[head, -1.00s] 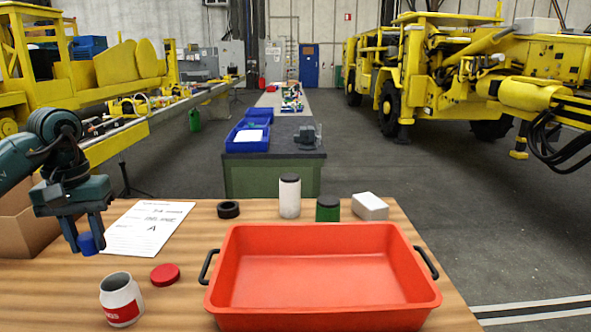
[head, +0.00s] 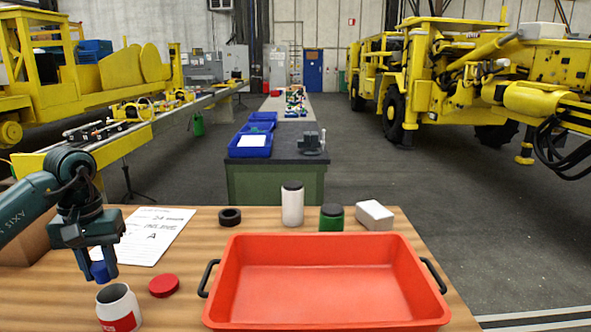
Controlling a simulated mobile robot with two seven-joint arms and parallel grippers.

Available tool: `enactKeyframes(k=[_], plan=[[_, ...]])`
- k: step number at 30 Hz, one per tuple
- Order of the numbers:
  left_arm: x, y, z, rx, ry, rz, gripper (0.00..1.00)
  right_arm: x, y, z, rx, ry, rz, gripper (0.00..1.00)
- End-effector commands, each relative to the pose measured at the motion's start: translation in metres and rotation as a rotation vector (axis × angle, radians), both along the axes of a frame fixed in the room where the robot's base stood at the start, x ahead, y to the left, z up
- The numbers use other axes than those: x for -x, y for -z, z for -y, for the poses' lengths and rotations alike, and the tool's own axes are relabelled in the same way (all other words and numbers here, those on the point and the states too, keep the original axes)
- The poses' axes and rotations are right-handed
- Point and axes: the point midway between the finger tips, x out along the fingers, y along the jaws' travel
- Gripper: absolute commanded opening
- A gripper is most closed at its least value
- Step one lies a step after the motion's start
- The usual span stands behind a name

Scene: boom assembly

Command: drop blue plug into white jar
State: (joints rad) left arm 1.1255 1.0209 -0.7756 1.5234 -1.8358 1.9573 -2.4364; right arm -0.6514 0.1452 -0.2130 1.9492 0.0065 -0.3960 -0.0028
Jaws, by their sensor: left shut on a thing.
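My left gripper (head: 101,273) is shut on the blue plug (head: 100,271), which shows between its fingers. The plug is above and behind the white jar (head: 119,311) in the picture, apart from its mouth. The jar stands upright and open at the lower left, with a red label; its bottom is cut by the frame edge. Its red lid (head: 164,286) lies on the table to the right of it. My right gripper is not in view.
A large red tray (head: 325,240) with black handles fills the middle and right of the wooden table (head: 195,255). Behind it stand a white bottle (head: 292,206), a green jar (head: 331,219), a white box (head: 375,215) and a black ring (head: 230,216). A paper sheet (head: 160,232) lies behind the lid.

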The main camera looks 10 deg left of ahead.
Motion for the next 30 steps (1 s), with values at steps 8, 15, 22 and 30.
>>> enactKeyframes(k=[8, 15, 22, 30], plan=[[0.0, 0.0, 0.0, 0.0, 0.0, 0.001, 0.33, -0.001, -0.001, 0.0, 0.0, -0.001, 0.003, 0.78], [0.0, 0.0, 0.0, 0.0, 0.0, 0.001, 0.52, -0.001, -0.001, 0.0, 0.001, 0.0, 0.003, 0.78], [0.0, 0.0, 0.0, 0.0, 0.0, 0.001, 0.54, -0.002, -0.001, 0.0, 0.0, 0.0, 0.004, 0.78], [-0.001, -0.027, 0.0, 0.0, -0.001, 0.007, 0.54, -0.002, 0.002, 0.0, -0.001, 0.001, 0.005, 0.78]])
